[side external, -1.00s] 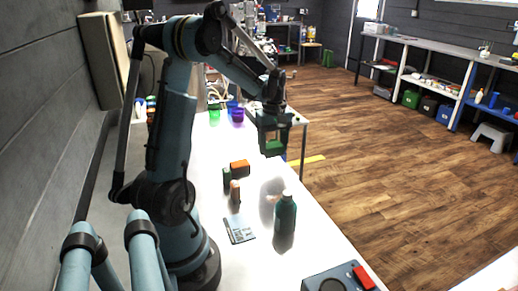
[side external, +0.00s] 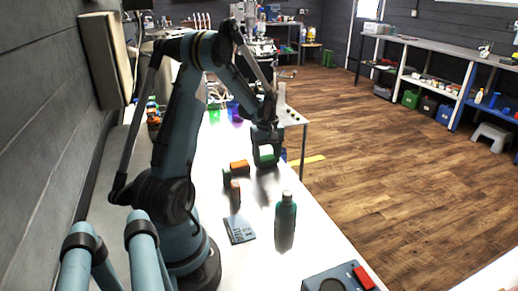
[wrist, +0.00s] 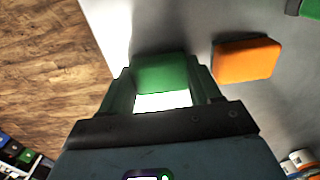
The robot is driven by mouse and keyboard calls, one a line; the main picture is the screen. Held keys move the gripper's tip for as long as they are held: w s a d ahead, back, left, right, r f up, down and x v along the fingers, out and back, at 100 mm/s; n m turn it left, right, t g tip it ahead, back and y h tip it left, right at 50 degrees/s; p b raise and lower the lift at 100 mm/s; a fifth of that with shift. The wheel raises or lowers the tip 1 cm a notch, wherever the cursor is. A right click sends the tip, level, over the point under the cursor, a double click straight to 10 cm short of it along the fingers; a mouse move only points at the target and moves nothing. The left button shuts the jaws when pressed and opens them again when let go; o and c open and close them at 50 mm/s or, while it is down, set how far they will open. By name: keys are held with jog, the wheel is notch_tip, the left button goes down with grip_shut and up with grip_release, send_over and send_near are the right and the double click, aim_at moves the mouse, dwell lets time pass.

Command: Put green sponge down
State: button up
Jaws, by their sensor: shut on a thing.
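The green sponge (wrist: 162,75) is between the two fingers of my gripper (wrist: 165,88) in the wrist view. It also shows in the side external view (side external: 266,153), at the lower end of my gripper (side external: 266,148). My gripper is shut on the sponge, near the right edge of the white table (side external: 300,225). I cannot tell whether the sponge touches the table top. An orange block (wrist: 245,60) lies to the right of the sponge in the wrist view and to its left in the side view (side external: 239,167).
A dark green bottle (side external: 285,222) stands nearer the camera, with a small blue-grey card-like item (side external: 240,230) to its left. A grey box with a red part (side external: 340,279) is at the front. Green and purple cups (side external: 214,115) stand farther back.

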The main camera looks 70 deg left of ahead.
aim_at(267, 158)
jog(key=o, duration=1.1)
notch_tip(267, 158, up, 12)
jog(key=w+d+r+m+t+y, duration=0.15)
jog(key=d+m, duration=0.25)
jog(key=d, duration=0.4)
jog(key=w+d+r+m+t, duration=0.1)
jog(key=d+r+m+t, duration=0.1)
jog(key=d+m, duration=0.5)
jog(key=s+d+f+m+t, duration=0.1)
jog(key=s+d+m+t, duration=0.1)
jog(key=d, duration=0.5)
jog(key=s+d+f+m+t+h, duration=0.1)
jog(key=s+d+m, duration=0.1)
jog(key=d+m, duration=0.3)
jog(key=d, duration=0.3)
jog(key=shift+d+f+t, duration=0.15)
jog(key=shift+d+t, duration=0.1)
jog(key=shift+t, duration=0.1)
jog(key=shift+h, duration=0.25)
